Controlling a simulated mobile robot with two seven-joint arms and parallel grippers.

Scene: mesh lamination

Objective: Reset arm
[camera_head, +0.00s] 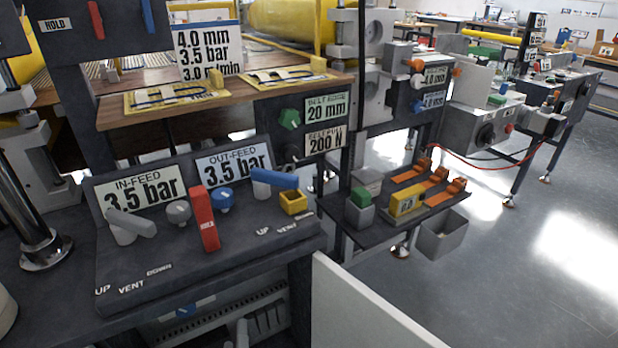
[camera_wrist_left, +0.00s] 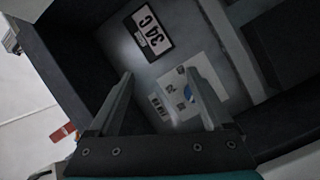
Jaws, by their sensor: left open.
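My left gripper (camera_wrist_left: 160,74) shows in the left wrist view, with its two fingers apart and nothing between them. Beyond the fingers is a grey panel with a black-framed plate (camera_wrist_left: 152,29) reading "34 C". A white label sheet (camera_wrist_left: 178,98) with a small blue mark lies behind and partly hidden by the fingers. I cannot tell how far the fingertips are from that panel. In the head view neither gripper can be made out clearly. My right gripper is not in view.
A dark control console (camera_head: 210,245) with grey, red and blue levers stands at the front left. A wooden shelf (camera_head: 240,100) lies above it. A dark tray (camera_head: 375,228) with coloured blocks and a grey bin (camera_head: 442,235) are to the right. The floor (camera_head: 520,260) at the right is clear.

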